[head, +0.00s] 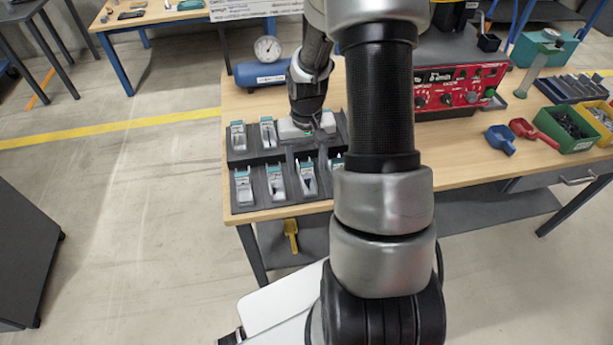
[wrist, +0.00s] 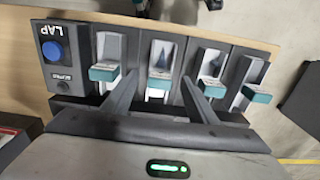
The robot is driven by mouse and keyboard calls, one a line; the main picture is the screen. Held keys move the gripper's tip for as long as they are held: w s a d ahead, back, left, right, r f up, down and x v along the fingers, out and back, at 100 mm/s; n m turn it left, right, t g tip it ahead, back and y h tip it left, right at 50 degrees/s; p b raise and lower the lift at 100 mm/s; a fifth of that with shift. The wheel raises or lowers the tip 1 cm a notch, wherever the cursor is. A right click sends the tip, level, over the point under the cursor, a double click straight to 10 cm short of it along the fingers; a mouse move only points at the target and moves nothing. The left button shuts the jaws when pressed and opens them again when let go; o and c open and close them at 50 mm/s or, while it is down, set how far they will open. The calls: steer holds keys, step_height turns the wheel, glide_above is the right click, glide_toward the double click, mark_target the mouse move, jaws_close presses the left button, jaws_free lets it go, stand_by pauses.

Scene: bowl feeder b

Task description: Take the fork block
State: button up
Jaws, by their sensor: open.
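Several silver blocks with teal ends stand in slots of a dark rack (head: 256,160). I cannot tell which of them is the fork block. In the wrist view, four slots show in a row, and my open gripper (wrist: 160,83) has one finger on each side of the second block from the left (wrist: 161,72). The fingers look apart from that block; nothing is held. Another block (wrist: 108,70) is left of the left finger, and one (wrist: 209,80) is beyond the right finger. In the head view, my gripper (head: 300,127) is over the rack's back row and its fingertips are hidden.
A panel marked LAP with a blue button (wrist: 52,51) adjoins the row. A blue tank with a gauge (head: 267,50) stands behind the rack. A red control box (head: 455,85), scoops (head: 525,129) and a green bin (head: 566,128) are to the right on the wooden bench (head: 455,150).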

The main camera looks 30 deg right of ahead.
steer(key=shift+f, duration=0.7)
steer(key=c, duration=1.3)
steer(key=shift+r, duration=0.15)
